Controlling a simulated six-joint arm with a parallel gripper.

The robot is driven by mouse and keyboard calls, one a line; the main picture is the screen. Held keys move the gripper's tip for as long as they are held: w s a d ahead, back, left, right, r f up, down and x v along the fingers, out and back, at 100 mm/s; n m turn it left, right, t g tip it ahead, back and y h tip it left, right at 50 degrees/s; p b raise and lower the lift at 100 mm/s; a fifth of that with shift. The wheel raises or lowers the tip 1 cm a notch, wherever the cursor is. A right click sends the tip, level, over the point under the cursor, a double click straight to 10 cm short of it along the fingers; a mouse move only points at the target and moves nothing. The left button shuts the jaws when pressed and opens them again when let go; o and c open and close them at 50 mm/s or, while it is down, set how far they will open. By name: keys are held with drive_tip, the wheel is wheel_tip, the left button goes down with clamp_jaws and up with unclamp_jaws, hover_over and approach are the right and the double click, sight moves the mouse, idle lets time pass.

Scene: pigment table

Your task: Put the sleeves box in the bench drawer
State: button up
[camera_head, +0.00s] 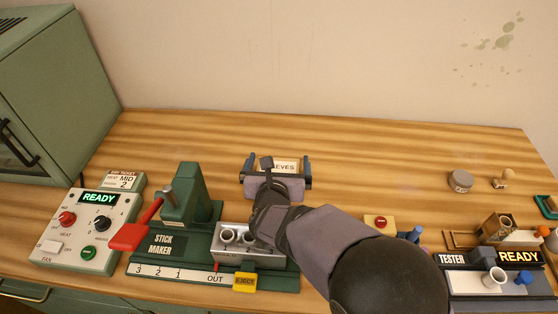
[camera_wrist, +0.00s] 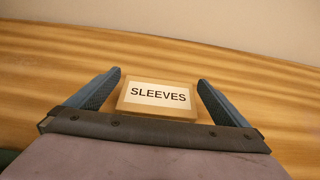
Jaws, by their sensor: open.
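The sleeves box (camera_wrist: 157,97) is a small tan box with a white "SLEEVES" label on top. It lies on the bench and also shows in the head view (camera_head: 291,166), partly hidden behind my gripper. My gripper (camera_wrist: 158,80) is open, with one blue finger on each side of the box and a gap at each side. In the head view my gripper (camera_head: 280,165) is at the middle of the bench. A bench drawer (camera_head: 24,291) shows at the lower left below the bench top, with a metal handle; it looks shut.
The stick maker (camera_head: 190,220) with its red lever stands left of my arm. A control panel (camera_head: 85,232) is further left, beside a green cabinet (camera_head: 55,90). The tester (camera_head: 490,275) and small parts are at the right. The bench behind the box is clear.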

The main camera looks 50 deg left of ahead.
wheel_tip(320, 180, up, 6)
drive_tip(key=shift+f+p, duration=0.15)
drive_tip(key=shift+p, duration=0.85)
wheel_tip(320, 180, up, 3)
drive_tip(key=p, duration=0.4)
drive_tip(key=r+p, duration=0.1)
drive_tip(key=p, duration=0.3)
drive_tip(key=g+h+p, duration=0.3)
drive_tip(key=p, duration=0.7)
approach(276, 170)
drive_tip(key=x, duration=0.4)
drive_tip(key=shift+w+a+r, duration=0.1)
drive_tip(key=shift+w+a, duration=0.05)
drive_tip(key=shift+w, duration=0.25)
drive_tip(key=shift+s+f+b, duration=0.25)
drive_tip(key=shift+s+b, duration=0.05)
drive_tip(key=shift+s, duration=0.05)
